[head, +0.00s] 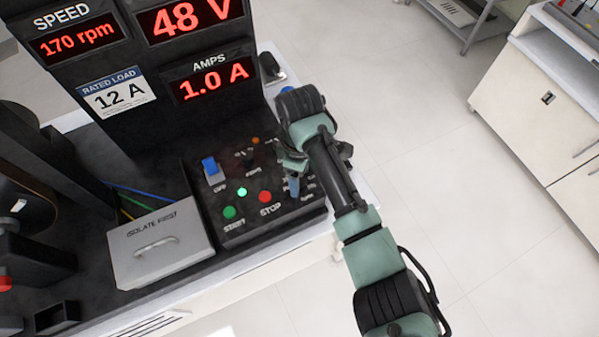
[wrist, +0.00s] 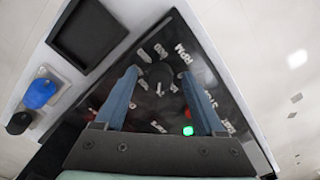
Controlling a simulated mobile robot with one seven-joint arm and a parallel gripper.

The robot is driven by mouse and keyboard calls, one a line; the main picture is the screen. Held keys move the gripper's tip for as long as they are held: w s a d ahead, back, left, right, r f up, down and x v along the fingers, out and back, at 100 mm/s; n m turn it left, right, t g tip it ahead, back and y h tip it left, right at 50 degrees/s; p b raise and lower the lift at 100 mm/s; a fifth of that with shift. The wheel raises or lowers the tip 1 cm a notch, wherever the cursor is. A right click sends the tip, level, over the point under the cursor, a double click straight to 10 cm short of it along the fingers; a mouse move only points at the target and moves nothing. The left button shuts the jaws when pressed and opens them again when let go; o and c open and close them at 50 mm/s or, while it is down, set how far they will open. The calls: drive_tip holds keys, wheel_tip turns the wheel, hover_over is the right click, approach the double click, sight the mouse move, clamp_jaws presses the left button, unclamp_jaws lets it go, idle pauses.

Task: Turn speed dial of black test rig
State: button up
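The black test rig has a sloped control panel (head: 228,215) with a blue switch (head: 210,167), a lit green light, a green START button (head: 229,212) and a red STOP button (head: 265,197). In the wrist view a dark round dial (wrist: 157,76) sits among white labels; its pointer setting is too blurred to read. In the wrist view the blue fingers are apart, one on each side of the dial, with visible gaps. The SPEED display (head: 78,40) reads 170 rpm.
Other displays read 48 V and 1.0 A (head: 212,82); a label (head: 117,93) says rated load 12 A. A grey ISOLATE FIRST box (head: 158,243) stands left of the panel. A white cabinet (head: 545,95) stands across clear floor at right.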

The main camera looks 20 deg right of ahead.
wheel_tip(320, 180, up, 13)
drive_tip(key=p, duration=0.2)
idle(0.5)
idle(0.4)
